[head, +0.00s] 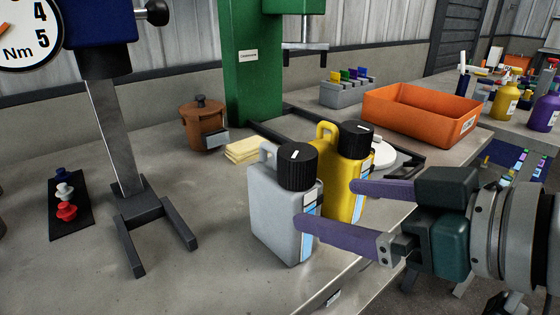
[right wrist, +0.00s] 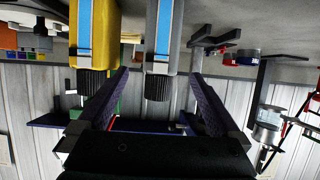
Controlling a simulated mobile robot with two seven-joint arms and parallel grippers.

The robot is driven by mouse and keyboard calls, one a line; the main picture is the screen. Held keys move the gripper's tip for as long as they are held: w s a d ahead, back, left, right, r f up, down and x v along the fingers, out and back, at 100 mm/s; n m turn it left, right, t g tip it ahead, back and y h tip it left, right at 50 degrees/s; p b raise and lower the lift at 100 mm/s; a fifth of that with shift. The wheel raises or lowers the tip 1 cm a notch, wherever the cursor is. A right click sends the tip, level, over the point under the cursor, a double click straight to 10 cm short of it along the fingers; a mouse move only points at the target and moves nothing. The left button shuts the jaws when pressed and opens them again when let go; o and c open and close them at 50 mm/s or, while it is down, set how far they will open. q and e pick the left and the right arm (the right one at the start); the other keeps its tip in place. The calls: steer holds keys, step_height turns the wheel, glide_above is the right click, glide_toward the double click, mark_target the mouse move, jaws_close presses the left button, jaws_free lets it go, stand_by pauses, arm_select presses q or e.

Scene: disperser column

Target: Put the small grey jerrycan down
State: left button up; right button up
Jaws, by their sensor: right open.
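The small grey jerrycan (head: 272,212), with a black ribbed cap and a blue-and-white label, stands upright on the workbench (head: 200,270) near its front edge. A matching yellow jerrycan (head: 354,175) stands close behind it, to the right. My right gripper (head: 325,204) is open, its purple fingers pointing left at the cans. In the right wrist view, which is upside down, the grey jerrycan (right wrist: 180,45) shows between the spread fingers, and the yellow jerrycan (right wrist: 92,30) is to the left. I cannot tell whether a finger touches either can. My left gripper is not in view.
A torque gauge stand (head: 130,185) and a black strip of coloured parts (head: 70,205) are at left. A brown pot (head: 203,130), yellow pads (head: 247,149), green column (head: 252,70) and orange bin (head: 425,118) stand behind.

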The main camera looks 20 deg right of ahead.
steer(key=s+d+f+m+g+h, duration=0.1)
steer(key=s+f+g, duration=0.3)
steer(key=s, duration=0.4)
steer(key=s+f+m+g+h, duration=0.1)
steer(key=s+f+g+h, duration=0.2)
steer(key=s, duration=0.6)
steer(key=shift+d+f+g+h, duration=0.35)
steer(key=shift+f+g, duration=0.2)
steer(key=shift+g, duration=0.45)
steer(key=shift+r, duration=0.1)
